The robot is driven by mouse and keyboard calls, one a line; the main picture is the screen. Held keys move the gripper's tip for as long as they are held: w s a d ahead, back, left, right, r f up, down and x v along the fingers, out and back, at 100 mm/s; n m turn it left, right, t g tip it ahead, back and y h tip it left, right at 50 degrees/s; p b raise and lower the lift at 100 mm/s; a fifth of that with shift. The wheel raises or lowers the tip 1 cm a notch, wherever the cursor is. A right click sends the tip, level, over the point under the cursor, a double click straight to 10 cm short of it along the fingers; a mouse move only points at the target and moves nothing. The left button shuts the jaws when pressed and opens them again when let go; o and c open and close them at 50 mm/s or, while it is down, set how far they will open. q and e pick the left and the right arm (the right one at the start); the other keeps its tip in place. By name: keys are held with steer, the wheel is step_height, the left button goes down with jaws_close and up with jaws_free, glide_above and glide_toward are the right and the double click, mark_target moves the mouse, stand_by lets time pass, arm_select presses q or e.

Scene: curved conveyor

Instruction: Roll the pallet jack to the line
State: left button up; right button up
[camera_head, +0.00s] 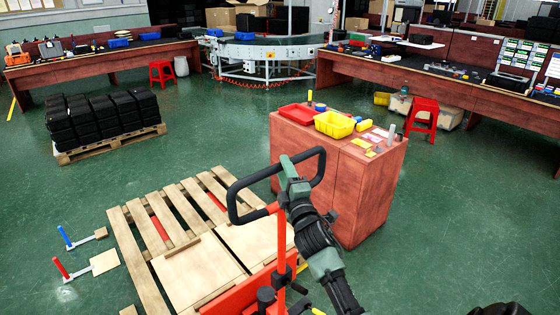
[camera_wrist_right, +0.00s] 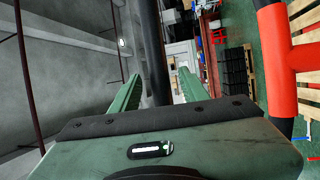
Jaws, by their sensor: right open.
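The pallet jack has a red body (camera_head: 243,296), a red upright and a black loop handle (camera_head: 236,203). Its red forks show between the slats of a wooden pallet (camera_head: 128,235) that carries flat boards. My right gripper (camera_head: 287,162) is open at the handle's far bar. In the right wrist view a black bar (camera_wrist_right: 152,50) runs between its two green fingers (camera_wrist_right: 155,88); I cannot tell whether they touch it. The jack's red upright (camera_wrist_right: 276,55) shows at the right there. The conveyor line (camera_head: 268,52) stands at the back. My left gripper is out of view.
A red-brown cabinet (camera_head: 345,205) with a yellow bin stands just right of the jack. A pallet with black crates (camera_head: 100,118) is at left. Workbenches line the back, with red stools (camera_head: 162,73) beside them. Green floor (camera_head: 215,125) is open between pallet and conveyor.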

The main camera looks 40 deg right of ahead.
steer(key=p+x, duration=0.1)
steer(key=x, duration=0.4)
jaws_close()
steer(key=shift+f, duration=0.15)
stand_by(1.3)
